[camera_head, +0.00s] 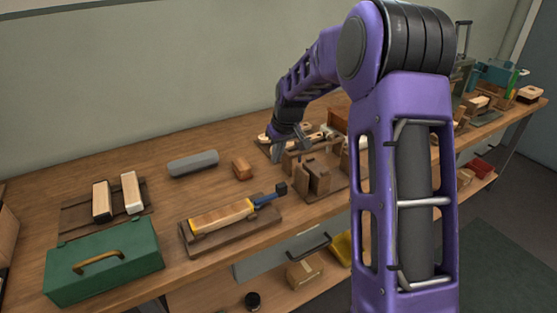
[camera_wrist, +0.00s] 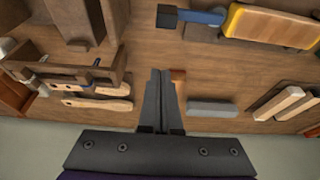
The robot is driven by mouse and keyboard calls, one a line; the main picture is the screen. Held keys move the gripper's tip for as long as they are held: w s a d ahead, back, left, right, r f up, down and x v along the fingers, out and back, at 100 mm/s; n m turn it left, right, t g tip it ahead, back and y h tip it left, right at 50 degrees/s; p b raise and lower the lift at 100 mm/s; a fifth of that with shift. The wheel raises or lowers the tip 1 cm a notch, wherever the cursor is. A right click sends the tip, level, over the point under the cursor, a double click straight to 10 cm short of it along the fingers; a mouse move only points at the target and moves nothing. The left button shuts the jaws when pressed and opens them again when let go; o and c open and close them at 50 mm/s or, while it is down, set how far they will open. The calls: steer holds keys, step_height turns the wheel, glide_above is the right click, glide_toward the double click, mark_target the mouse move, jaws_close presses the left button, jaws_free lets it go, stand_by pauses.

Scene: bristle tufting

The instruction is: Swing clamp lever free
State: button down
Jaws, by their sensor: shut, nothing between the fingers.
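The blue clamp lever (camera_head: 266,199) with a black knob (camera_head: 281,188) sticks out from the right end of a wooden fixture. The fixture holds a wooden brush block (camera_head: 222,216) with yellow ends. In the wrist view the lever (camera_wrist: 203,17) and its knob (camera_wrist: 167,16) are at the top, beside the yellow-edged block (camera_wrist: 268,28). My gripper (camera_head: 284,153) is behind the lever, above the back part of the bench. Its fingers (camera_wrist: 160,73) are together and empty, apart from the lever.
A small wooden block (camera_head: 241,168) and a grey bar (camera_head: 193,162) lie behind the fixture. A brown wooden stand (camera_head: 313,178) is right of the lever. A green box (camera_head: 105,262) stands front left. Bare bench (camera_head: 165,195) lies left of the fixture.

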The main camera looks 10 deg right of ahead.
mark_target(269, 196)
steer(key=x, duration=0.7)
steer(key=shift+a+f+b, duration=0.1)
steer(key=shift+f+b, duration=0.3)
steer(key=s, duration=0.1)
steer(key=s+d, duration=0.1)
steer(key=s, duration=0.1)
steer(key=shift+s+d, duration=0.1)
steer(key=shift+s+r, duration=0.1)
steer(key=shift+s, duration=0.1)
